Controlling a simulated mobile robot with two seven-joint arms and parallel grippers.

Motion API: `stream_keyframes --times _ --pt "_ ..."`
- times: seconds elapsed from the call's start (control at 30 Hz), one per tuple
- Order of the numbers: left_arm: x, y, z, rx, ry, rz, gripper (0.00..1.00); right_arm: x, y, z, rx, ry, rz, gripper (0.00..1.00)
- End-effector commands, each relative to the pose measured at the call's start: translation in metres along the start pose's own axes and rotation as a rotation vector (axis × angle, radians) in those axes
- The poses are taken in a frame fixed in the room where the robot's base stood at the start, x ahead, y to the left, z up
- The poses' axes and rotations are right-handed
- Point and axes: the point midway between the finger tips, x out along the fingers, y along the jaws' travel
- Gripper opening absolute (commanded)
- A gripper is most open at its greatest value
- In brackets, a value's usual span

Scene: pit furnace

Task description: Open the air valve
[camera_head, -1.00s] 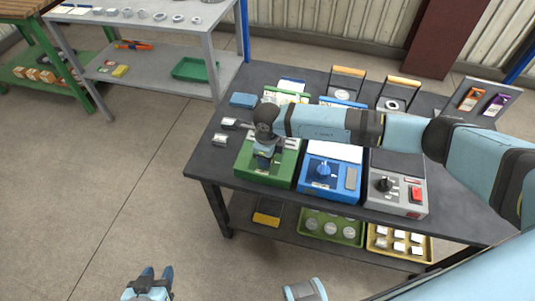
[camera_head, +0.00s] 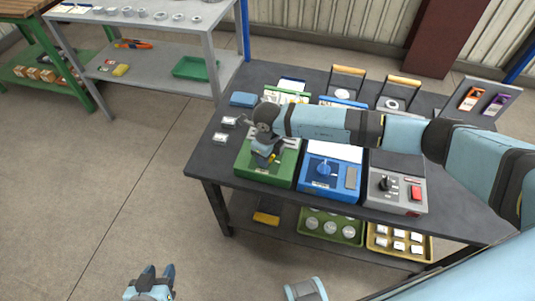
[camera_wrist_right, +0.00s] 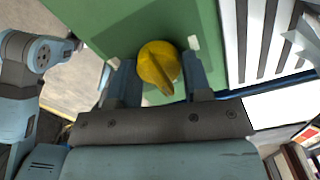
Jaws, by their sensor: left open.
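A yellow knob (camera_wrist_right: 158,66) with a raised ridge sits on the green panel (camera_wrist_right: 105,20) in the right wrist view, and it peeks out beside the fingers in the head view (camera_head: 272,157). My right gripper (camera_wrist_right: 160,80) is over it, one finger on each side, wider apart than the ridge. Whether a fingertip touches the knob's rim I cannot tell. In the head view the right gripper (camera_head: 263,150) hides most of the knob on the green box (camera_head: 282,172). My left gripper (camera_head: 156,274) is open and empty over the floor, far from the box.
A blue box (camera_head: 330,187) with a blue knob and a grey box (camera_head: 405,203) with a black knob stand beside the green box on the dark table (camera_head: 225,172). Small white-topped blocks lie left of it. Trays sit on the lower shelf. A grey shelf (camera_head: 150,65) stands behind left.

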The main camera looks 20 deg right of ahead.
Motion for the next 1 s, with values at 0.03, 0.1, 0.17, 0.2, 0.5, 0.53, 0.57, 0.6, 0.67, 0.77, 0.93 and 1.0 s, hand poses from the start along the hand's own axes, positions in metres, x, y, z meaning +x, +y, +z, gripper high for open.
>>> stream_keyframes --times 0.03,0.1,0.17,0.2,0.5,0.53,0.57,0.6,0.67,0.77,0.93,1.0 --pt "0.000 -0.001 0.001 0.003 -0.001 0.000 0.43 0.000 0.000 0.000 0.000 0.000 0.000 0.57" --pt "-0.001 -0.002 0.001 0.006 -0.002 0.000 0.43 0.000 0.000 0.000 0.000 0.000 0.000 0.67" --pt "-0.001 -0.003 0.002 0.010 -0.003 0.000 0.43 0.000 0.000 0.000 0.000 0.000 0.000 0.67" --pt "-0.001 -0.003 0.002 0.012 -0.004 0.000 0.43 0.000 0.000 0.000 -0.001 0.000 0.000 0.67" --pt "-0.001 -0.003 0.002 0.012 -0.005 0.000 0.43 -0.013 -0.001 0.001 -0.002 -0.003 -0.001 0.67" --pt "-0.001 -0.003 0.001 0.011 -0.004 0.000 0.43 -0.018 -0.001 0.001 -0.002 -0.002 -0.002 0.67" --pt "-0.001 -0.003 0.001 0.010 -0.004 0.000 0.43 -0.024 -0.001 0.001 -0.002 -0.003 -0.002 0.67" --pt "-0.001 -0.002 0.001 0.009 -0.004 0.000 0.43 -0.032 -0.001 0.001 -0.002 -0.004 -0.002 0.67" --pt "-0.001 -0.002 0.000 0.007 -0.003 0.000 0.43 -0.045 -0.001 0.001 -0.001 -0.004 -0.001 0.67" --pt "-0.001 -0.001 0.000 0.003 0.000 0.000 0.43 -0.069 -0.001 0.001 -0.002 -0.005 -0.002 0.67" --pt "0.000 0.001 -0.001 -0.003 0.002 0.000 0.43 -0.105 -0.001 0.000 -0.002 -0.003 -0.001 0.67" --pt "0.000 0.001 -0.001 -0.003 0.002 0.000 0.43 -0.117 -0.001 0.000 -0.001 -0.003 -0.002 0.67"
